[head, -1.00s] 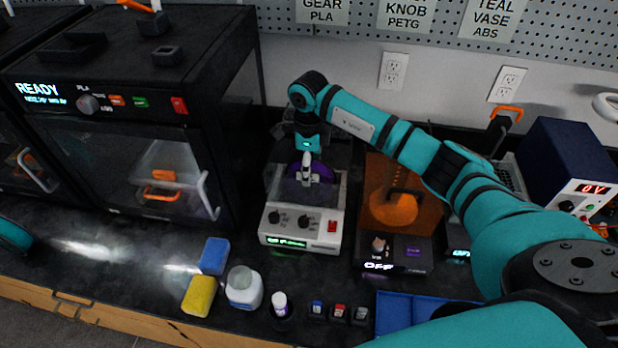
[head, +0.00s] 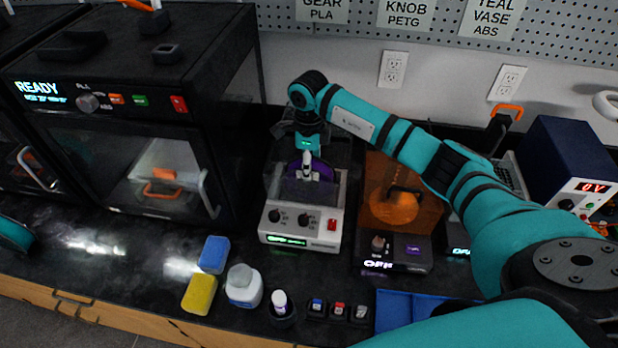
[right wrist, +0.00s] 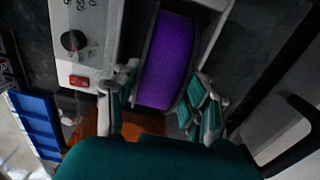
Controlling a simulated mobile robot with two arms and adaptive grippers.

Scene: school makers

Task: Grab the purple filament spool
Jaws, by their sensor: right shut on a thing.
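The purple filament spool (head: 323,170) is at the back of the white-framed machine (head: 330,240), partly hidden by my right gripper. In the right wrist view the purple spool (right wrist: 168,60) lies between the fingers, with dark flanges on both sides. My right gripper (head: 306,172) reaches down from above, and its teal and grey fingers (right wrist: 160,110) are closed on the spool's two sides. In the head view the spool stands upright, at or just above the machine; I cannot tell whether it still touches it. My left gripper is not in view.
An orange-windowed unit (head: 410,255) stands close on the right, a black printer (head: 120,150) on the left.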

